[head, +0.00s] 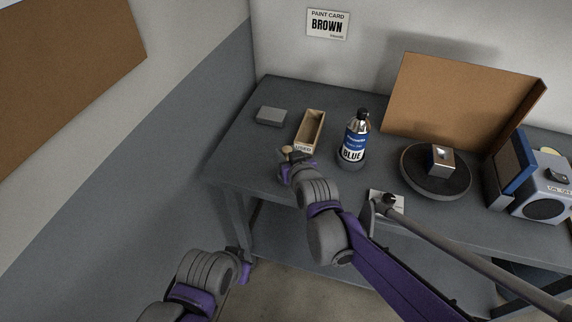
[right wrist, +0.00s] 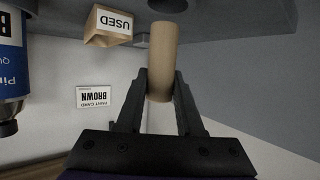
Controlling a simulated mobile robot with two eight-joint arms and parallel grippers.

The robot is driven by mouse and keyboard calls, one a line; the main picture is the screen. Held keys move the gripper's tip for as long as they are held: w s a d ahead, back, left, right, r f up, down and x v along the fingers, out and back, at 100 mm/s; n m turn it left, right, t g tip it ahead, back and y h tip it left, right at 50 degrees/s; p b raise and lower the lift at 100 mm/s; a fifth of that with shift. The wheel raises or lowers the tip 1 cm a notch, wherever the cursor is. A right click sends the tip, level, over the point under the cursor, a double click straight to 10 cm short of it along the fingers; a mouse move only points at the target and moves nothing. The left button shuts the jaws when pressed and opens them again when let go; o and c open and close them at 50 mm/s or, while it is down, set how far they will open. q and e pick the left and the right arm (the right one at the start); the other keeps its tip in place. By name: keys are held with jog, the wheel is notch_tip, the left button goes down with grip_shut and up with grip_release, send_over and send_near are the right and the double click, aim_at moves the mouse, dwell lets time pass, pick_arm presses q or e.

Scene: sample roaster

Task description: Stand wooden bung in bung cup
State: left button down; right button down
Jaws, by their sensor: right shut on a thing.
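The wooden bung (right wrist: 162,58) is a pale tan cylinder held between the two fingers of my right gripper (right wrist: 160,92) in the right wrist view, which is upside down. One end sticks out past the fingertips. In the head view the bung's pale tip (head: 286,150) shows at my right gripper (head: 287,163), above the table's left front part. A dark round thing (right wrist: 167,5) lies just beyond the bung's end in the wrist view; it may be the bung cup, but I cannot tell. My left gripper (head: 241,262) is low, left of the table, its jaws unclear.
On the grey table (head: 240,150) are a grey block (head: 271,116), an open wooden box (head: 312,128) labelled USED, a BLUE bottle (head: 355,140), a round dark turntable (head: 436,182) with a metal block, and a blue-fronted machine (head: 525,180). A brown panel (head: 455,100) stands behind.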

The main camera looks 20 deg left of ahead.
jog(key=shift+f, duration=1.95)
jog(key=shift+f+b, duration=0.15)
jog(key=shift+b, duration=0.2)
jog(key=c, duration=0.5)
grip_release()
jog(key=shift+c, duration=0.2)
jog(key=shift+r, duration=0.3)
jog(key=v, duration=1.2)
jog(key=shift+f+p, duration=0.15)
jog(key=shift+p, duration=0.25)
